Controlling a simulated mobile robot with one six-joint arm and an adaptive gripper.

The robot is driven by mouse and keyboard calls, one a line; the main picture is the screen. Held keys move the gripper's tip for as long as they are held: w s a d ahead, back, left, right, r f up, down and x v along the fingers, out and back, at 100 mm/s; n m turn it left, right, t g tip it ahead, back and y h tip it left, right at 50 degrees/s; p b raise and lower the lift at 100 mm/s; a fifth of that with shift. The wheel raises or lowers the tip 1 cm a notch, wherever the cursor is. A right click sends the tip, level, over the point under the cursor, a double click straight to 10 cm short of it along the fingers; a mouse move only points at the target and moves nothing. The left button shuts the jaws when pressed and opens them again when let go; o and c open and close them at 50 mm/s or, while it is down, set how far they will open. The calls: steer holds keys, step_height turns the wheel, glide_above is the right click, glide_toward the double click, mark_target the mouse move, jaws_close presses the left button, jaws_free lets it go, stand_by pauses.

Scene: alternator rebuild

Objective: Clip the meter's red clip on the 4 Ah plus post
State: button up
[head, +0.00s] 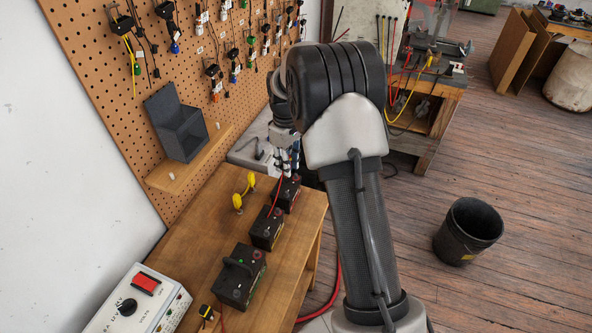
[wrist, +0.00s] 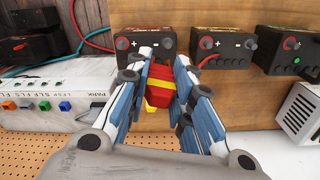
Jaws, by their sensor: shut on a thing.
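My gripper (wrist: 160,90) is shut on a red clip (wrist: 161,76) with a yellow band, seen between the fingers in the wrist view. A third, larger battery (wrist: 288,50) is farther right. Their capacity labels are unreadable. In the head view, my gripper (head: 287,152) is above the farthest battery (head: 287,194), partly hidden by my arm.
A white meter box (head: 140,303) with a knob and red panel stands at the bench's near end. A black-and-yellow clip (head: 206,312) lies beside it. Yellow-handled clips (head: 241,194) stand left of the batteries. The pegboard (head: 120,110) borders the bench's left side.

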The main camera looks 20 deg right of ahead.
steer(key=w+d+n+p, duration=0.3)
steer(key=w+d, duration=0.2)
steer(key=b, duration=0.3)
glide_above(296, 174)
step_height(296, 174, down, 4)
steer(key=shift+f, duration=0.65)
steer(key=shift+f+b, duration=0.85)
steer(key=shift+f, duration=0.3)
steer(key=o, duration=0.8)
steer(key=shift+o, duration=0.2)
